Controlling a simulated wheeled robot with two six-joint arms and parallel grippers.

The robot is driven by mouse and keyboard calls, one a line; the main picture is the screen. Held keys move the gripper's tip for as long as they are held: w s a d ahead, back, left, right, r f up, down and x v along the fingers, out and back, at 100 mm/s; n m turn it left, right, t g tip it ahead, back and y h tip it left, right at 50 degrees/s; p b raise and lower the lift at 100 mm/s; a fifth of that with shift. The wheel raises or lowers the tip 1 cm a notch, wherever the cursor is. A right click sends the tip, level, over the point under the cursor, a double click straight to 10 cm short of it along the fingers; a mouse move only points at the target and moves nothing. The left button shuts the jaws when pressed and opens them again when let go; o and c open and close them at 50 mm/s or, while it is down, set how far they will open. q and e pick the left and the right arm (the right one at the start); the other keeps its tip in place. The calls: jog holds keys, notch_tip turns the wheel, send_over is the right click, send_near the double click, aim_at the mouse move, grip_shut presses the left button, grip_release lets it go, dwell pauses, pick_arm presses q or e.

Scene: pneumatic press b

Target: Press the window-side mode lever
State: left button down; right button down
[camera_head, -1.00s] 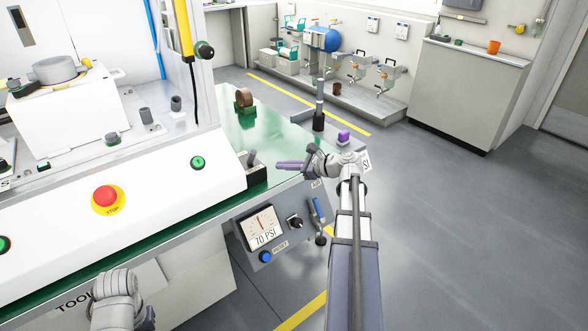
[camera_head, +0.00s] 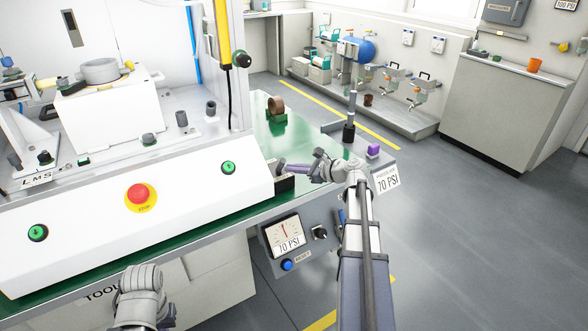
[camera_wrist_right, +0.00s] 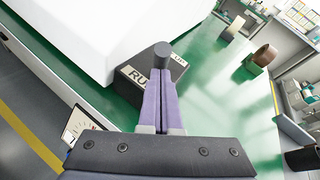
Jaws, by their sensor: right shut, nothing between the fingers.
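A dark mode lever with a round knob stands on a black block (camera_head: 285,184) at the right end of the white console. In the right wrist view the lever's knob (camera_wrist_right: 163,54) rises from the block (camera_wrist_right: 140,76), which bears a "RUN" label and a second, partly hidden label. My right gripper (camera_head: 288,168) is shut and empty, its purple fingers pointing left at the lever. In the right wrist view the shut fingertips (camera_wrist_right: 160,84) are just in front of the knob; I cannot tell whether they touch. Of my left arm only the wrist shows, at the lower left.
A red stop button (camera_head: 140,195) and green buttons (camera_head: 229,167) sit on the console. A gauge panel (camera_head: 285,235) hangs below the bench edge. A brown roll (camera_head: 276,105) stands behind on the green bench top (camera_head: 310,137). A dark post (camera_head: 350,125) and purple block (camera_head: 373,151) are to the right.

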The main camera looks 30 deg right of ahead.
jog(key=w+r+m+g+p, duration=0.1)
jog(key=w+r+g+p, duration=0.2)
jog(key=p, duration=0.6)
jog(key=shift+w+d+r+g+h+p, duration=0.1)
jog(key=shift+w+r+g+h+p, duration=0.15)
jog(key=shift+g+p, duration=0.2)
jog(key=w+g+p, duration=0.2)
jog(key=p, duration=0.1)
jog(key=g+p, duration=0.1)
jog(key=shift+w+r+m+g+h, duration=0.25)
jog(key=shift+w+m, duration=0.15)
jog(key=shift+w+g+p, duration=0.65)
jog(key=shift+g+p, duration=0.05)
jog(key=shift+s+f+m, duration=0.15)
jog(key=shift+f+m, duration=0.15)
jog(key=shift+r, duration=0.2)
jog(key=shift+r+p, duration=0.7)
jog(key=shift+p, duration=0.05)
